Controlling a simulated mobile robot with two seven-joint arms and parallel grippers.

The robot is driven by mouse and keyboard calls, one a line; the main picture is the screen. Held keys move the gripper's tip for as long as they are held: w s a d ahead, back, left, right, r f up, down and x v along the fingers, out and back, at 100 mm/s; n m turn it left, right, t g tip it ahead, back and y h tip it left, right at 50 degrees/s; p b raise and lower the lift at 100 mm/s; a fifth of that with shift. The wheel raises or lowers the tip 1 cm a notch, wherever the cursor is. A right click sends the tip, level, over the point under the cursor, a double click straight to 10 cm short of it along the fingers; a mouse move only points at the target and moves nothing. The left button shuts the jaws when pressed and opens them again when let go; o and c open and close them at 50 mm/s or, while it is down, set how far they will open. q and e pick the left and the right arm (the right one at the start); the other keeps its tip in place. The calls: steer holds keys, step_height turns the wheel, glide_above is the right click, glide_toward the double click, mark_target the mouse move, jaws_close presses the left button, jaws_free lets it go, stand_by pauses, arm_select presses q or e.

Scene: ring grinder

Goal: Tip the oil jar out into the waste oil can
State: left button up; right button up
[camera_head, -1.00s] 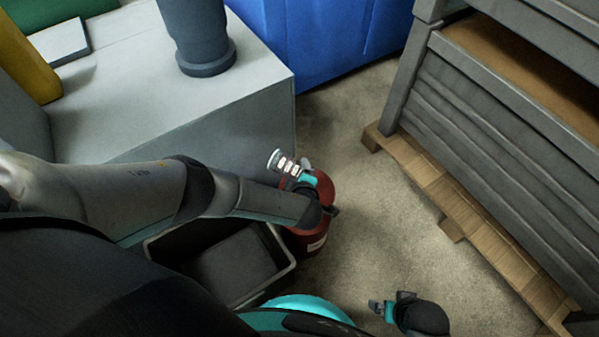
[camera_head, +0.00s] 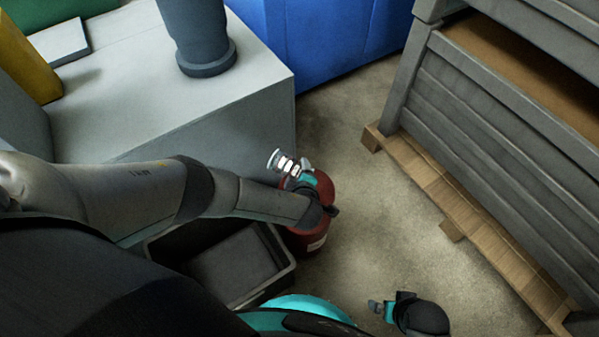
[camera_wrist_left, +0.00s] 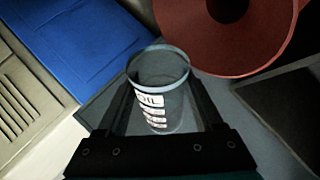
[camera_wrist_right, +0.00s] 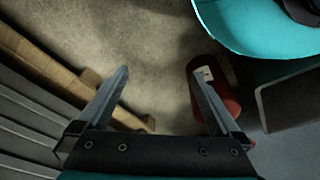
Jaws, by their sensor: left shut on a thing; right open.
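The oil jar (camera_head: 274,159) is a small clear jar with a white label, held in my left gripper (camera_head: 297,172). In the left wrist view the jar (camera_wrist_left: 160,82) sits between both fingers, its round rim facing up the picture. In the head view it looks tilted, its rim towards the upper left. What it contains is unclear. The red waste oil can (camera_head: 318,187) stands on the floor below the left gripper, which partly hides it. The can's dark opening shows beside the jar in the left wrist view (camera_wrist_left: 270,40). My right gripper (camera_wrist_right: 160,76) is open and empty.
A black open bin (camera_head: 287,272) stands left of the can. A grey cabinet (camera_head: 210,125) rises behind them, with a blue container (camera_head: 310,40) at the back. Grey stacked crates (camera_head: 480,110) on a wooden pallet (camera_head: 465,215) stand right. The floor between is clear.

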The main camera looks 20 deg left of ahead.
mark_target(295, 166)
arm_select(q)
steer(key=shift+a, duration=0.1)
stand_by(0.3)
